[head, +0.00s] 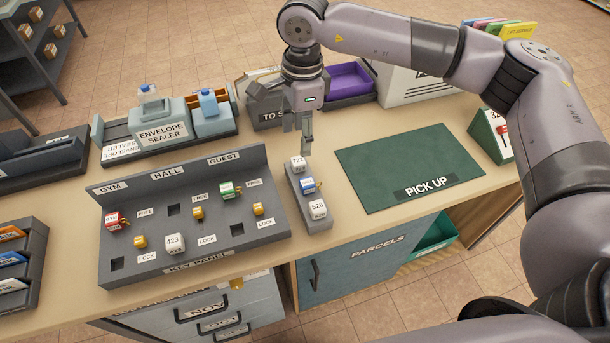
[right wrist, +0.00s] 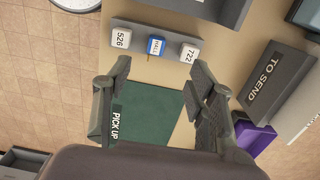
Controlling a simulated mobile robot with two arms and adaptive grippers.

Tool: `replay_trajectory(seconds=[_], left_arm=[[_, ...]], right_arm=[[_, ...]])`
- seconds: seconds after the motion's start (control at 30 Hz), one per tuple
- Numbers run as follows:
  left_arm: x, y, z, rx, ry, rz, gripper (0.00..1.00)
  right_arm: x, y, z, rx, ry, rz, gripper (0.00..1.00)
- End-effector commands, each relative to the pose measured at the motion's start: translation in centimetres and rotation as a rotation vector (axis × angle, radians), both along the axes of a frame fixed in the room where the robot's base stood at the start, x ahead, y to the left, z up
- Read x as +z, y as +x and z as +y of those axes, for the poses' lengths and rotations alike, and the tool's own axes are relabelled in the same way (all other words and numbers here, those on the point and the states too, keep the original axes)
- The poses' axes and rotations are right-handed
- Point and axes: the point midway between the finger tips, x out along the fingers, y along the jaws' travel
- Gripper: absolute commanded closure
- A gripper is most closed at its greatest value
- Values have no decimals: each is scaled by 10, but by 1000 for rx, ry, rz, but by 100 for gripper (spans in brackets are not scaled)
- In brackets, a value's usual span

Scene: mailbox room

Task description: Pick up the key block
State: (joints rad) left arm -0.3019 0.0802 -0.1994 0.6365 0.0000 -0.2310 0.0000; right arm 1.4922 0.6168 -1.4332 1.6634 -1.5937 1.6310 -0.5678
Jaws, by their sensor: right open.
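A small grey rack (head: 300,180) holds a white block marked 722 (head: 298,163), a blue block (head: 307,184) with a yellow part and a white block marked 526 (head: 317,208). The blue one, labelled HALL, is the middle block (right wrist: 156,45) in the right wrist view. The frames do not make clear which block is the key block. My right gripper (head: 305,130) points down above the far end of the rack, near the 722 block. In the right wrist view its fingers (right wrist: 165,80) are spread with nothing between them. My left gripper is out of view.
The grey key panel (head: 205,165) stands left of the rack, with red, green, yellow and white blocks. A green PICK UP mat (head: 390,160) lies bare to the right. A TO SEND tray (head: 268,115) and a purple bin (head: 347,82) stand behind.

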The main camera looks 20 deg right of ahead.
Motion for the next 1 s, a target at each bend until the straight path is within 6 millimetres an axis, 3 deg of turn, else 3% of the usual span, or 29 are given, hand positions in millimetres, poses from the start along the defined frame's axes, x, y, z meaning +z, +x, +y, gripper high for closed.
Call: replay_trajectory(seconds=[0.17,0.5,0.7,0.87,1.0], left_arm=[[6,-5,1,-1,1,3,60],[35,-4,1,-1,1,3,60],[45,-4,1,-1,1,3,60],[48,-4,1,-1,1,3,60],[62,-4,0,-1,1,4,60]], right_arm=[[-6,4,-16,-6,-58,-7,48],[-76,2,-14,-6,-52,-4,48],[-108,2,-14,-5,-50,-7,48],[-118,2,-14,-4,-50,-9,48],[-129,-1,-15,-5,-51,-6,48]])
